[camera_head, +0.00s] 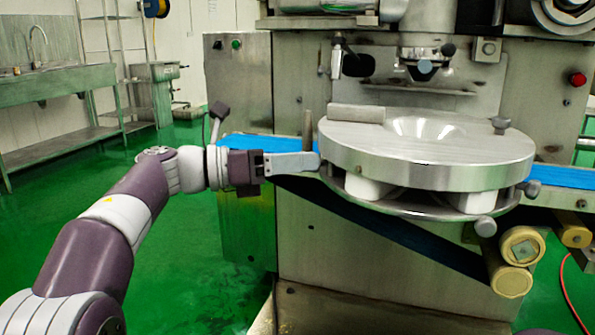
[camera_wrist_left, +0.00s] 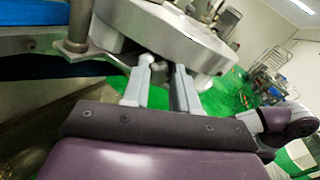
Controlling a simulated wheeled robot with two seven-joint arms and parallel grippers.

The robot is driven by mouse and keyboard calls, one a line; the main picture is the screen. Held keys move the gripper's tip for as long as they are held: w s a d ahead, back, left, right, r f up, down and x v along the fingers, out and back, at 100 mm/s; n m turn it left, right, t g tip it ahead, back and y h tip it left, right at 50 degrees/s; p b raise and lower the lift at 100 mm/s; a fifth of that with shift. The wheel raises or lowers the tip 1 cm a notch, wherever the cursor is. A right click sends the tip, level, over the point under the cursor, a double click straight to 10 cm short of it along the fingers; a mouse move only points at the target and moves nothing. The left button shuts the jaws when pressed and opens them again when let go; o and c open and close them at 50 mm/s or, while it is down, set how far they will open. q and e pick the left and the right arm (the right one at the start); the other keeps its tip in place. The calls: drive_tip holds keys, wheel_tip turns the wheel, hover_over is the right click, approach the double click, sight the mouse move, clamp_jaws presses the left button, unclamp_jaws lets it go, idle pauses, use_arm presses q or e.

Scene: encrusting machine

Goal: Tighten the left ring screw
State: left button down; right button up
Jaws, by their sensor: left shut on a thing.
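The left ring screw sits at the left edge of the round metal ring (camera_head: 425,160). In the head view it is hidden behind my left gripper (camera_head: 319,160), whose fingers reach in from the left to the ring's rim. In the left wrist view the two fingers of my left gripper (camera_wrist_left: 164,66) point at the underside of the ring (camera_wrist_left: 180,35). A small dark part, seemingly the left ring screw (camera_wrist_left: 163,72), shows between the fingertips, and the fingers are shut on it. Its turn and depth cannot be told. My right gripper is in neither view.
A blue belt (camera_head: 245,143) runs behind and beneath the ring. An upright post (camera_head: 308,130) stands just behind my left fingers. The green floor left of the machine is clear.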

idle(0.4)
use_arm(q)
drive_tip(key=c, duration=0.9)
unclamp_jaws()
drive_tip(key=shift+o, duration=0.2)
drive_tip(key=p+v, duration=0.3)
drive_tip(key=v, duration=0.9)
drive_tip(key=shift+a+p, duration=0.3)
drive_tip(key=shift+a, duration=0.1)
